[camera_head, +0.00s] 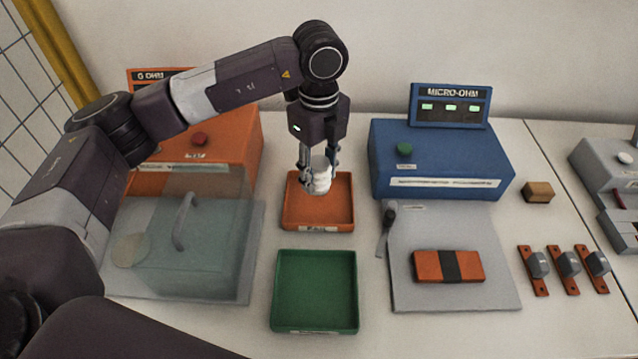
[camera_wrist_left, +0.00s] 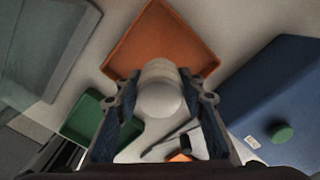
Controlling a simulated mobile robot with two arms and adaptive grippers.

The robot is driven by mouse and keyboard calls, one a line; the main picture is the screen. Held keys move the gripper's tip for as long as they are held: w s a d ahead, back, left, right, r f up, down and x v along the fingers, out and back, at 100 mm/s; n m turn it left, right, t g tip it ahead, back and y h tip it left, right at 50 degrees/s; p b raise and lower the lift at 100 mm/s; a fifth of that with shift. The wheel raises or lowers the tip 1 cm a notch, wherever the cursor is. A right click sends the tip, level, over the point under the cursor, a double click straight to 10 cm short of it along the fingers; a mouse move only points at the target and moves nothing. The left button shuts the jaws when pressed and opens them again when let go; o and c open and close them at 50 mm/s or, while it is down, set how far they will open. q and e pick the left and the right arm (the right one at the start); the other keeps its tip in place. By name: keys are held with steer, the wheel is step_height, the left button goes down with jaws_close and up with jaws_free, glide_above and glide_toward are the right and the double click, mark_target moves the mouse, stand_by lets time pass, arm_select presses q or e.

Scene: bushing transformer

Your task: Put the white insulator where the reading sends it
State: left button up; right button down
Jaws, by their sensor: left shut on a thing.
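My left gripper (camera_head: 318,180) is shut on the white insulator (camera_head: 321,176) and holds it upright over the orange tray (camera_head: 290,216). The wrist view shows the insulator (camera_wrist_left: 160,92) between both fingers, with the orange tray (camera_wrist_left: 120,62) beyond it. I cannot tell exactly how high it is above the tray. The green tray (camera_head: 315,290) stands in front and is empty. The orange G OHM meter (camera_head: 225,150) is at the left, its display mostly hidden behind my arm. The blue MICRO-OHM meter (camera_head: 440,160) shows several small lit green fields. My right gripper is not in view.
A clear box with a handle (camera_head: 185,225) stands before the orange meter. A grey plate (camera_head: 415,290) carries an orange block with a black band (camera_head: 447,266) and a lever (camera_head: 386,228). A brown block (camera_head: 538,192) and several orange strips with grey parts (camera_head: 568,262) lie right.

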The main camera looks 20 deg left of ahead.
mark_target(319, 189)
arm_select(q)
step_height(319, 189, down, 4)
steer(key=shift+f+p, duration=0.25)
steer(key=shift+p, duration=0.25)
steer(key=shift+f, duration=0.1)
steer(key=shift+f, duration=0.15)
steer(key=o, duration=1.4)
steer(key=shift+c, duration=0.2)
